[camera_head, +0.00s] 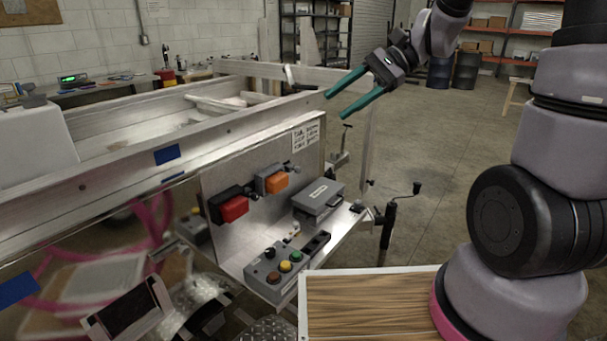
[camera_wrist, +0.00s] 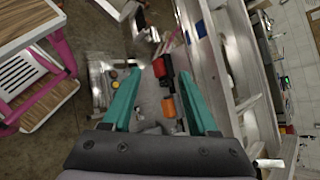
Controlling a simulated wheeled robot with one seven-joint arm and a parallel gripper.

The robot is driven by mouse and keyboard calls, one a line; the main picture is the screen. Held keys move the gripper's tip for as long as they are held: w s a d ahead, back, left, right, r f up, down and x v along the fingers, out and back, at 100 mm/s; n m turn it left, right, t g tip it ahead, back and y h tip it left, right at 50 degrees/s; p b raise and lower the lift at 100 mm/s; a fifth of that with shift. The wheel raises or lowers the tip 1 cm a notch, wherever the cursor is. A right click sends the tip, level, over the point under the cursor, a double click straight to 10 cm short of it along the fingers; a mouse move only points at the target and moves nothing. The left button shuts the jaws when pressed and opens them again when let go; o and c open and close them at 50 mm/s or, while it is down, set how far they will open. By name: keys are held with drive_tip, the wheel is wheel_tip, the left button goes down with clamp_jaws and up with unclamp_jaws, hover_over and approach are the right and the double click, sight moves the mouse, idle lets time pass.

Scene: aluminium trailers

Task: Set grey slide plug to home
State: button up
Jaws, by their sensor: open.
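My gripper (camera_head: 335,106) has green fingers spread apart with nothing between them. It is raised in the air above and to the right of the upright metal panel (camera_head: 222,190), apart from everything. A grey housing with an orange front (camera_head: 276,182) and a black housing with a red front (camera_head: 234,209) are mounted on that panel. In the wrist view, the orange front (camera_wrist: 168,105) and red front (camera_wrist: 159,67) show between my fingers (camera_wrist: 161,74), farther away. I cannot tell for sure which part is the grey slide plug or where its home is.
A grey button box (camera_head: 265,273), a dark slotted block (camera_head: 317,243) and a grey case (camera_head: 318,197) sit on the shelf below the panel. The aluminium trailer rail (camera_head: 230,127) runs behind. A wood-topped surface (camera_head: 370,305) is in front. Open floor (camera_head: 450,130) lies to the right.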

drive_tip(key=w+a+f+m+t+y, duration=0.2)
drive_tip(key=w+f+m+y, duration=0.1)
drive_tip(key=w+f+m, duration=0.3)
drive_tip(key=w+a+f+m+t+y, duration=0.2)
drive_tip(key=w+a+f+m+y, duration=0.1)
drive_tip(key=w+f, duration=0.45)
drive_tip(key=m+t+h, duration=0.3)
drive_tip(key=m+t, duration=0.6)
drive_tip(key=m, duration=0.1)
approach(300, 172)
drive_tip(key=x, duration=0.8)
drive_tip(key=shift+a+r, duration=0.15)
clamp_jaws()
